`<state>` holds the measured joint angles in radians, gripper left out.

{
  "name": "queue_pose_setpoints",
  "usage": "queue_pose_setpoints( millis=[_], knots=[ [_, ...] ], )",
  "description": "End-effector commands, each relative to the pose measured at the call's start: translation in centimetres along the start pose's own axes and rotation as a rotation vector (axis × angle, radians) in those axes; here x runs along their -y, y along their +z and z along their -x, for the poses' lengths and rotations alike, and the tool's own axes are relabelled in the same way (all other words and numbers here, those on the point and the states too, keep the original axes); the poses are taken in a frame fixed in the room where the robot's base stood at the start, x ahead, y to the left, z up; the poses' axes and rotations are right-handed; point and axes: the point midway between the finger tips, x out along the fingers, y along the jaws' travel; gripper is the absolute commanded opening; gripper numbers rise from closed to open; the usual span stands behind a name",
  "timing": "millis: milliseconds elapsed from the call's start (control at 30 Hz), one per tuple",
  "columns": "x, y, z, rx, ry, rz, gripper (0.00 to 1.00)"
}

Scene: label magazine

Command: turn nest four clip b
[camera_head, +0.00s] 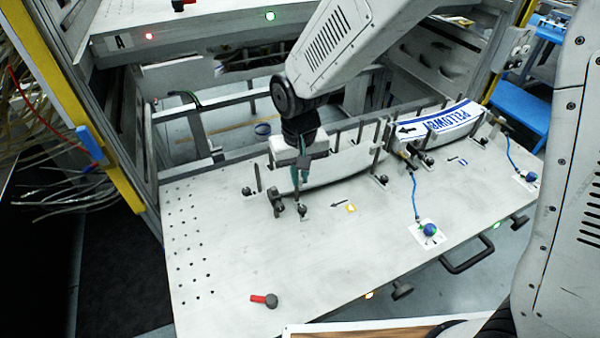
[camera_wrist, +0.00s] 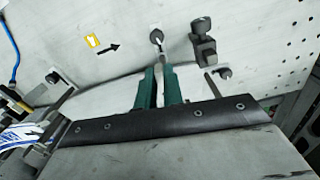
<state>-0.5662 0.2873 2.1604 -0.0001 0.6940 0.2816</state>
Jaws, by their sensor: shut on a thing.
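My gripper (camera_head: 304,172) reaches down at the near edge of a curved nest in the head view. In the wrist view its two teal fingers (camera_wrist: 160,82) are shut on a thin grey clip (camera_wrist: 158,40), whose round end shows beyond the fingertips. The fingers hide most of that clip. A second dark clip with a round knob (camera_head: 275,203) stands just left of the gripper, apart from it; it also shows right of the fingers in the wrist view (camera_wrist: 203,42). A pale curved part (camera_head: 340,167) lies in the nest behind. I cannot read which nest number this is.
A white and blue printed label stack (camera_head: 440,122) sits in the nest to the right, with dark clips (camera_head: 410,157) before it. A blue cable (camera_head: 414,195) runs to a blue knob (camera_head: 430,229).

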Motion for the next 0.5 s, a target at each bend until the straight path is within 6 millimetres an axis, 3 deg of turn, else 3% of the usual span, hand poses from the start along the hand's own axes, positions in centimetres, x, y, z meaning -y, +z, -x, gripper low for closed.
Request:
queue_pose_setpoints(
  millis=[267,500],
  knots=[
    [-0.24,-0.03,0.04,0.000,0.000,0.097,0.00],
    [-0.64,-0.12,0.06,-0.001,0.000,0.289,0.00]
  ],
)
